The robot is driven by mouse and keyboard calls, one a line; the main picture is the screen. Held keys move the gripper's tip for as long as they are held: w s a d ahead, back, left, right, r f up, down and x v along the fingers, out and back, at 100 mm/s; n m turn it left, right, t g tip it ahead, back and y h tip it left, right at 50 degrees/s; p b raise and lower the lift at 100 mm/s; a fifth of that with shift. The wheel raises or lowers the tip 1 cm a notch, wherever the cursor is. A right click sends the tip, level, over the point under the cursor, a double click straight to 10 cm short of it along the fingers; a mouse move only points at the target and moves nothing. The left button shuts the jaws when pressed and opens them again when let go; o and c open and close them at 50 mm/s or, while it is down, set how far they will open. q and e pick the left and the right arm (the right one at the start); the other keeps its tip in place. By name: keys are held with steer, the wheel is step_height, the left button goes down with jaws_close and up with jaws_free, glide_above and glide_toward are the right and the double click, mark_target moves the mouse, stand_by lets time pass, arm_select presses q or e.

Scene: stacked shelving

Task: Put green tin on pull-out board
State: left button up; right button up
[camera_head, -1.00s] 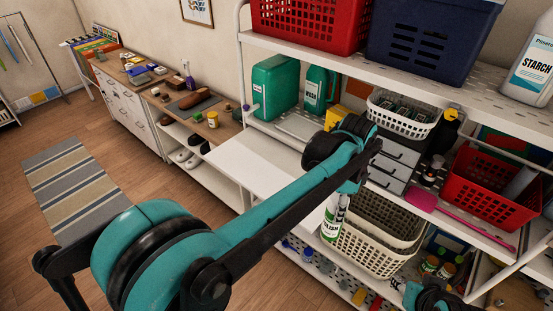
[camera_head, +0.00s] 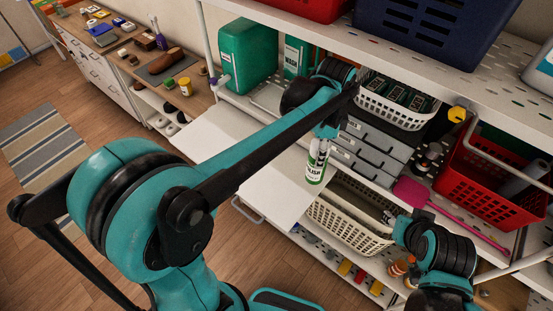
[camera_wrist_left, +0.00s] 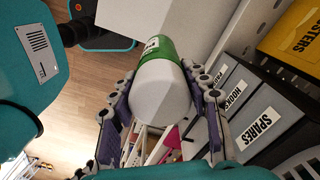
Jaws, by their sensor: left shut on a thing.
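The green tin (camera_head: 318,168), with a white label band and white top, is held by my left gripper (camera_head: 322,138). In the left wrist view the tin (camera_wrist_left: 162,92) sits between the two fingers of the left gripper (camera_wrist_left: 160,78), its pale end facing the camera. The white pull-out board (camera_head: 215,140) extends from the shelving, partly hidden behind my left arm. In the head view the tin overlaps the board's right edge. I cannot tell whether it touches the board. My right arm shows at the lower right, but its fingers do not show.
Grey labelled drawers (camera_head: 372,150) stand just right of the tin. A cream basket (camera_head: 350,228) is on the shelf below. Large green containers (camera_head: 246,58) stand behind the board. A red basket (camera_head: 490,185) is further right. The visible board top looks clear.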

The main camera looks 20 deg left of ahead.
arm_select(q)
steer(key=s+a+f, duration=0.2)
steer(key=a+f, duration=0.6)
steer(key=f, duration=0.1)
steer(key=shift+s+p, duration=0.15)
steer(key=shift+p, duration=0.2)
steer(key=shift+s, duration=0.1)
steer(key=shift+f, duration=0.2)
steer(key=o, duration=1.4)
steer(key=shift+r, duration=0.1)
